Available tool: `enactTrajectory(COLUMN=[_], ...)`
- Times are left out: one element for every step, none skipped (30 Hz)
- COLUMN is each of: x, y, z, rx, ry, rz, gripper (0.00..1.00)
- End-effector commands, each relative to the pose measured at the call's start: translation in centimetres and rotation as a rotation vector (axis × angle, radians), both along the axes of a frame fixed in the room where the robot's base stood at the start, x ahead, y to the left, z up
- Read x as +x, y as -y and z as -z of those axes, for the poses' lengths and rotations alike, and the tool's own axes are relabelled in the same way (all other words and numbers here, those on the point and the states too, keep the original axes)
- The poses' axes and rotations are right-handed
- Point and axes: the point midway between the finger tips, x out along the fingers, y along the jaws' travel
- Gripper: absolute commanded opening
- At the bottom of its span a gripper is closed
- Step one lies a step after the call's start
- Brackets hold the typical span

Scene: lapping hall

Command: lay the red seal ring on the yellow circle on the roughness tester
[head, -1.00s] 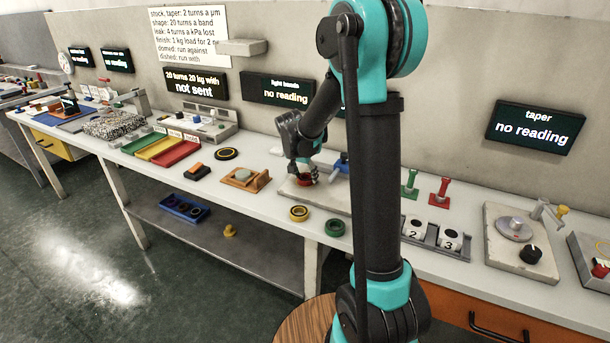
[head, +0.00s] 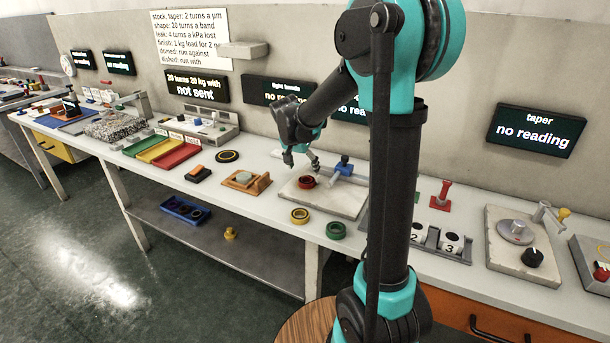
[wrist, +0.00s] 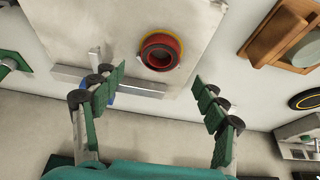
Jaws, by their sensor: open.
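The red seal ring (head: 306,182) lies flat on the pale plate of the roughness tester (head: 345,197). In the wrist view the red ring (wrist: 161,52) covers most of the yellow circle (wrist: 181,61), whose rim shows along one side of it, so the ring looks slightly off centre. My gripper (head: 301,162) is above the tester, a little up and back from the ring, apart from it. In the wrist view its two fingers (wrist: 160,85) are spread wide with nothing between them.
A blue-knobbed probe arm (head: 343,168) stands on the tester behind the ring. A yellow ring (head: 299,215) and a green ring (head: 336,230) lie on the bench in front. A wooden fixture (head: 247,181) sits to the left.

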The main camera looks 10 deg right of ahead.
Motion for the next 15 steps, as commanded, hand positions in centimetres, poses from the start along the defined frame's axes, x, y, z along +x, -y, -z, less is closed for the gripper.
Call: enactTrajectory(x=[-0.4, -0.6, -0.8, -1.0, -1.1, -1.3, -1.4, -1.4, -1.6, -1.6, -1.7, -1.7, -1.8, -1.8, -1.8], y=[-0.3, -0.4, -0.5, -0.6, -0.7, -0.9, -1.0, -1.0, -1.1, -1.2, -1.2, -1.3, -1.3, -1.3, -1.3], z=[-1.1, -1.6, -2.3, -2.7, -3.1, -3.7, -4.0, -4.3, -4.6, -4.8, -5.0, -5.2, -5.2, -5.3, -5.3], rx=[-0.001, -0.001, 0.000, 0.000, 0.000, -0.001, -0.001, -0.001, -0.001, -0.001, -0.001, -0.001, -0.001, -0.001, -0.001], ry=[0.000, 0.000, 0.000, 0.000, 0.000, -0.001, -0.001, -0.001, -0.001, -0.001, -0.001, -0.001, -0.001, -0.001, -0.001], rz=[-0.002, -0.002, -0.001, -0.001, 0.000, 0.000, 0.000, -0.001, -0.001, -0.001, -0.001, -0.001, -0.001, -0.001, 0.000], gripper=[0.73, 0.73, 0.73, 0.73, 0.73, 0.73, 0.73, 0.73, 0.73, 0.73, 0.73, 0.73, 0.73, 0.73, 0.73])
